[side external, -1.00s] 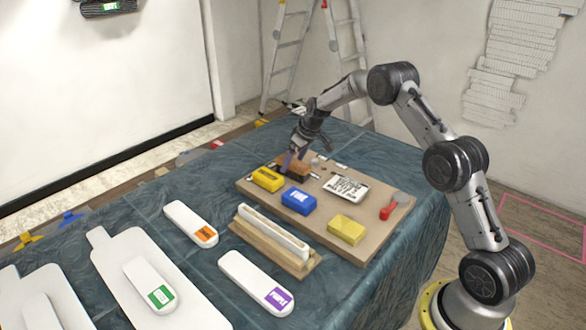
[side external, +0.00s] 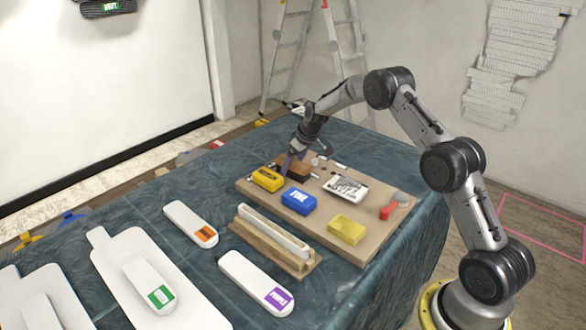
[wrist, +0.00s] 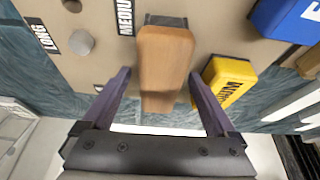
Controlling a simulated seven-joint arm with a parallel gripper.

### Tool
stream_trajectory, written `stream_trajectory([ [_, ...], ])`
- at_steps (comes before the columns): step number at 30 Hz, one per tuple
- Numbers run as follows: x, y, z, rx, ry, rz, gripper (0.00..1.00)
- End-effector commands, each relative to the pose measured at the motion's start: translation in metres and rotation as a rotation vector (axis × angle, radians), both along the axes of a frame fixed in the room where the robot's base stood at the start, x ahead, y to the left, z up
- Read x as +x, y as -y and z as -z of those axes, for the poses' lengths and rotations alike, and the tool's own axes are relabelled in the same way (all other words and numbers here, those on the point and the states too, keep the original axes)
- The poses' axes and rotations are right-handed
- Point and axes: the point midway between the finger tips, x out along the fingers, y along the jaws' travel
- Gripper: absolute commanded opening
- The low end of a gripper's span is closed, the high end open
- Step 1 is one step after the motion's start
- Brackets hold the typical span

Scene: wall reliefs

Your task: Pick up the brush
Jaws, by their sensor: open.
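A brown wooden block that looks like the brush (side external: 296,171) lies at the far left part of the brown board. It also shows in the wrist view (wrist: 164,62), lengthwise between my fingers. My gripper (side external: 288,162) is over it, pointing down; in the wrist view my gripper (wrist: 160,76) is open, with one finger on each side of the block and a gap visible on both sides. No contact shows. The block's underside is hidden.
A yellow block (wrist: 229,80) lies close beside my right finger in the wrist view. A blue block (side external: 298,201), a paler yellow block (side external: 346,230), a white labelled card (side external: 346,188) and a red-handled scraper (side external: 393,206) share the board (side external: 318,228).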

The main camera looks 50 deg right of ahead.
Motion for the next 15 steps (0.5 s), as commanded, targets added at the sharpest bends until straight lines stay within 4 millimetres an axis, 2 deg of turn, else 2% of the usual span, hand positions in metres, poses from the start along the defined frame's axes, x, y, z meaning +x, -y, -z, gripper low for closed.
stream_trajectory([
  [5, 0.0001, 0.0, 0.0, 0.0, 0.0, 0.0, 0.93],
  [15, 0.0, 0.0, -0.0001, 0.0, 0.0, 0.0, 0.33],
])
